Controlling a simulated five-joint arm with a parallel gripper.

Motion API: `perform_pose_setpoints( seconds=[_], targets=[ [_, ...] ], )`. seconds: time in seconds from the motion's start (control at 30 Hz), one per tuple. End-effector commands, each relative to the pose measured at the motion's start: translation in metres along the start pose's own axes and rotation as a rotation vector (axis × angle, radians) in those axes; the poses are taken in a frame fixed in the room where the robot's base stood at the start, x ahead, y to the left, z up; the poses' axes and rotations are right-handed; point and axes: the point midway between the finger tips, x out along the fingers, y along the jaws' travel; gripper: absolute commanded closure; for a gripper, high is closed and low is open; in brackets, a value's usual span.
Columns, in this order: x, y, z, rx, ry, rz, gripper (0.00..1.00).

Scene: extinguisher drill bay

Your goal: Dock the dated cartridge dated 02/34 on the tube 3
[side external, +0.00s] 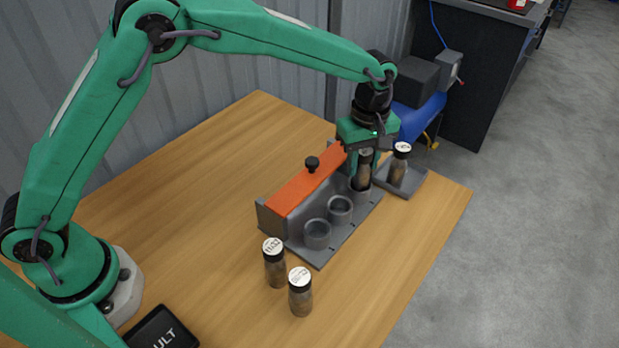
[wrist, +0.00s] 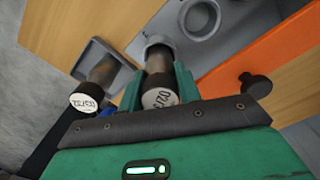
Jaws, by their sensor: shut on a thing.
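My gripper (side external: 363,164) is shut on a dark-bodied cartridge (side external: 365,158) with a pale label on its cap. In the wrist view the held cartridge (wrist: 160,96) sits between my two green fingers; its label is upside down and only partly readable, with what looks like 02 on it. It is upright at the farthest grey tube (side external: 360,194) of the rack, its lower end at the tube's mouth; I cannot tell how deep it is. The middle tube (side external: 340,209) and the near tube (side external: 317,235) are empty.
Another cartridge (side external: 399,166) stands in a grey tray (side external: 415,183) just right of my gripper. Two more cartridges, one (side external: 275,265) and another (side external: 300,293), stand on the table in front. An orange-topped block (side external: 302,188) with a black knob borders the tubes.

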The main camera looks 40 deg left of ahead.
Motion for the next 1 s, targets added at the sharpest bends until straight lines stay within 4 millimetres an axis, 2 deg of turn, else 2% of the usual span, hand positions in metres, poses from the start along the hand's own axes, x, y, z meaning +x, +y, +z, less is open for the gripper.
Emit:
perform_pose_setpoints(
  seconds=[1.0],
  targets=[
    [0.012,0.0,0.0,0.0,0.0,0.001,0.99]
  ],
)
